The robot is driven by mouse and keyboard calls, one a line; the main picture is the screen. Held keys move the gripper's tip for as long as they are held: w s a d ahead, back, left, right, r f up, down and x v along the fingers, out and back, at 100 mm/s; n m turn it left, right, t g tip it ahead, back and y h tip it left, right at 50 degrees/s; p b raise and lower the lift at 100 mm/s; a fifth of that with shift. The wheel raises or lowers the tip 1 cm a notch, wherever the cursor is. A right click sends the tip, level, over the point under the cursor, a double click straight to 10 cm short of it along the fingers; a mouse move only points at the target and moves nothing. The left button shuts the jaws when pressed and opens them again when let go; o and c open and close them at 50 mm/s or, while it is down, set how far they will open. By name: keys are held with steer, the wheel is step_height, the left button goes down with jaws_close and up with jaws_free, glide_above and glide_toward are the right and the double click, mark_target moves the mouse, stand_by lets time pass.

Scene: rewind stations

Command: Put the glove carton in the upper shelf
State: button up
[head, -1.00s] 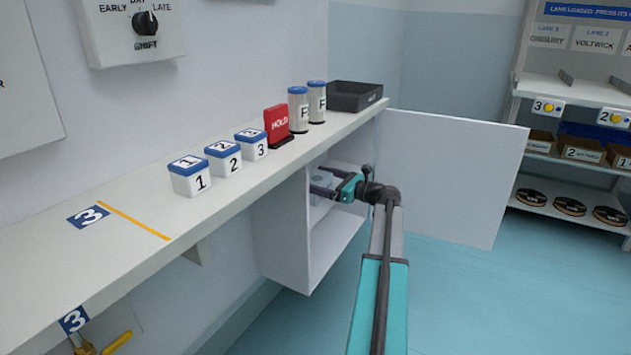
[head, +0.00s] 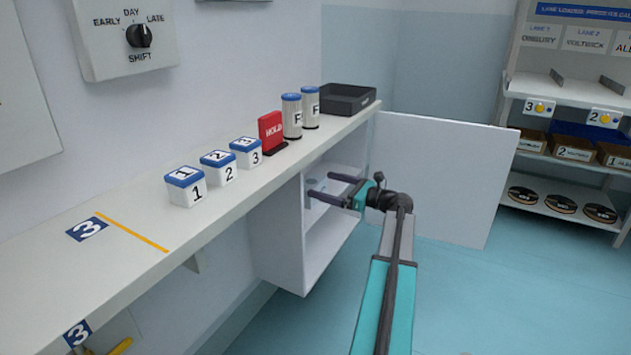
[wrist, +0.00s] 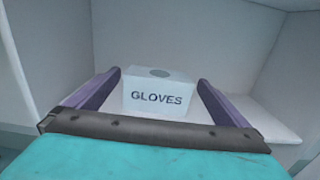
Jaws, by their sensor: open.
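The glove carton, a pale box marked GLOVES (wrist: 158,97), stands upright in the wrist view inside the open white wall cabinet (head: 278,235). In the head view it is partly hidden behind my fingers, in the cabinet's upper compartment on the upper shelf (wrist: 262,118). My gripper (head: 320,184) is open and points into that compartment from the right. In the wrist view its two dark fingers are on either side of the carton, with a gap at each side, and the carton stands just ahead between the tips.
The cabinet door (head: 450,180) stands wide open to the right, behind my arm. The counter (head: 130,270) above bears numbered boxes, a red HOLD sign (head: 271,130), two canisters and a black tray (head: 348,100). A stocked rack (head: 565,150) is at far right. The floor below is clear.

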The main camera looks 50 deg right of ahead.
steer(key=p+v, duration=0.2)
steer(key=v, duration=0.4)
steer(key=shift+s, duration=0.1)
stand_by(0.5)
